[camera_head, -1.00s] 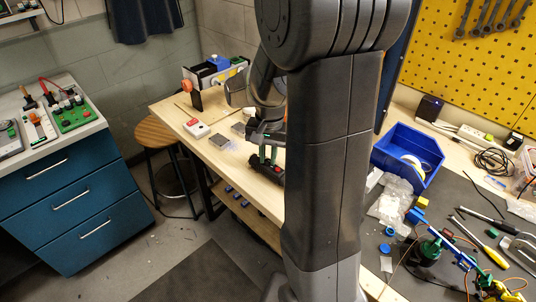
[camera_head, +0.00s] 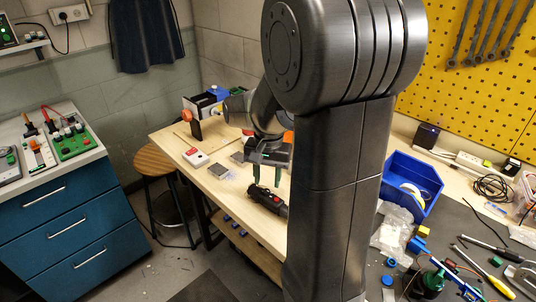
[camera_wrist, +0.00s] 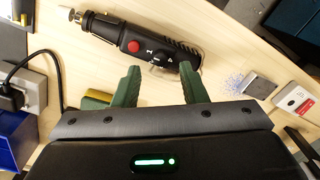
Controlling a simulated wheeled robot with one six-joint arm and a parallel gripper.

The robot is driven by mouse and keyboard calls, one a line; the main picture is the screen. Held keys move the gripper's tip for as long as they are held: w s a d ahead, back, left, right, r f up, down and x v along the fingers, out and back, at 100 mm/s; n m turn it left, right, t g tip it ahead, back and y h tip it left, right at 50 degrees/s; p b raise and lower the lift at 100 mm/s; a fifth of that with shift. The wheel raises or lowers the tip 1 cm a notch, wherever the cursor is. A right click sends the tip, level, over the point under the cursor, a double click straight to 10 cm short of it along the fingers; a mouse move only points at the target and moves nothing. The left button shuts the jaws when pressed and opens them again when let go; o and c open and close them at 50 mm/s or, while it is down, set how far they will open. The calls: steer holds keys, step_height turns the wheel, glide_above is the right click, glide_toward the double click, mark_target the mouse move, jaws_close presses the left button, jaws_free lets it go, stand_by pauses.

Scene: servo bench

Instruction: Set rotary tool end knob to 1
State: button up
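The black rotary tool (camera_wrist: 140,42) lies on the wooden bench in the wrist view, with a red button and a metal collet at its left end. Its dark dial (camera_wrist: 160,60) with small white marks, one of them a 1, sits right of the button; its exact setting is too small to read. My gripper (camera_wrist: 159,70) is open, its two green fingers apart on either side of the dial area and empty between them. Whether a fingertip touches the tool is unclear. In the head view, the tool (camera_head: 266,198) lies just below my gripper (camera_head: 267,183).
A blue bin (camera_head: 410,182) stands right. My arm hides the bench's middle in the head view.

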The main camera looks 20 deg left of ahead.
mark_target(267, 190)
step_height(267, 190, up, 11)
steer(key=shift+d+f, duration=0.15)
steer(key=shift+f, duration=0.05)
steer(key=shift+f, duration=0.1)
stand_by(0.4)
steer(key=f, duration=1.3)
steer(key=shift+a+f, duration=0.2)
steer(key=shift+f, duration=0.15)
